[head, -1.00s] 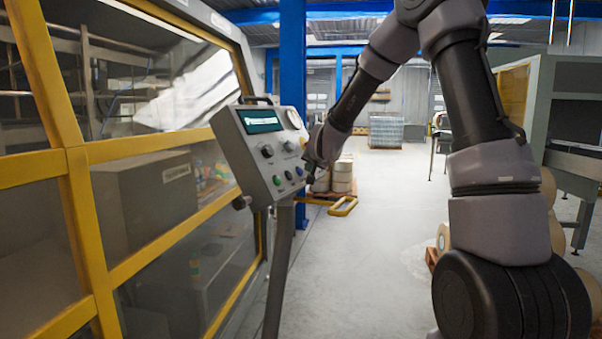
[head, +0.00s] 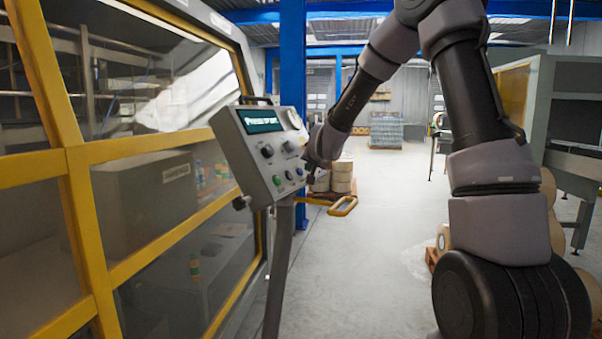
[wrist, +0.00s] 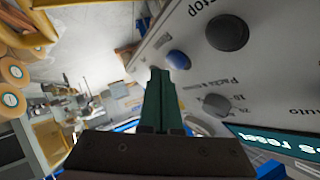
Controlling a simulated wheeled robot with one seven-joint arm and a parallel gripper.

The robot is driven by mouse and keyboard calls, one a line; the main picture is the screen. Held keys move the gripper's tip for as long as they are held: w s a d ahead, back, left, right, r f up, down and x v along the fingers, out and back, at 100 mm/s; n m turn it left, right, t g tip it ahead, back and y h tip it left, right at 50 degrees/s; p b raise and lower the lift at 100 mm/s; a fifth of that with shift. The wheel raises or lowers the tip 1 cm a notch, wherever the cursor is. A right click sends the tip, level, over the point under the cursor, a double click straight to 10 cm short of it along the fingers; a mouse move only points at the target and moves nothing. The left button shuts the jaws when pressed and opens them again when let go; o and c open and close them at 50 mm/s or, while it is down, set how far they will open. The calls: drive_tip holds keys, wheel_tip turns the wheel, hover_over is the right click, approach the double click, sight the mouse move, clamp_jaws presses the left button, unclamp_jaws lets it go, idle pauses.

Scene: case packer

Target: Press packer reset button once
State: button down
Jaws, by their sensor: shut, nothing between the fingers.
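The packer's grey control panel (head: 258,160) stands tilted on a post in the head view. It carries a lit teal screen, two dark knobs and a row of small buttons. A blue button (head: 288,175) sits in the lower row. In the wrist view the blue button (wrist: 178,60) is close beside the tips of my gripper (wrist: 158,72), whose fingers are shut and empty. I cannot tell whether they touch it.
The packer's yellow-framed glass guard (head: 75,165) fills the left. A blue column (head: 293,60) stands behind the panel. Tan rolls (head: 342,176) sit on a pallet beyond. Dark knobs (wrist: 227,32) lie near the fingers. The floor in the middle is clear.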

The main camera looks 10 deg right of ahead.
drive_tip(key=shift+a, duration=0.1)
drive_tip(key=shift+w+a+f, duration=0.2)
idle(0.4)
drive_tip(key=shift+w+a+f, duration=0.2)
drive_tip(key=shift+a, duration=0.15)
idle(0.5)
idle(0.4)
drive_tip(key=shift+s+d+r, duration=0.4)
drive_tip(key=shift+d, duration=0.25)
drive_tip(key=shift+s+d+r, duration=0.65)
drive_tip(key=shift+d, duration=0.25)
drive_tip(key=shift+s+d+r, duration=0.6)
drive_tip(key=shift+d, duration=0.25)
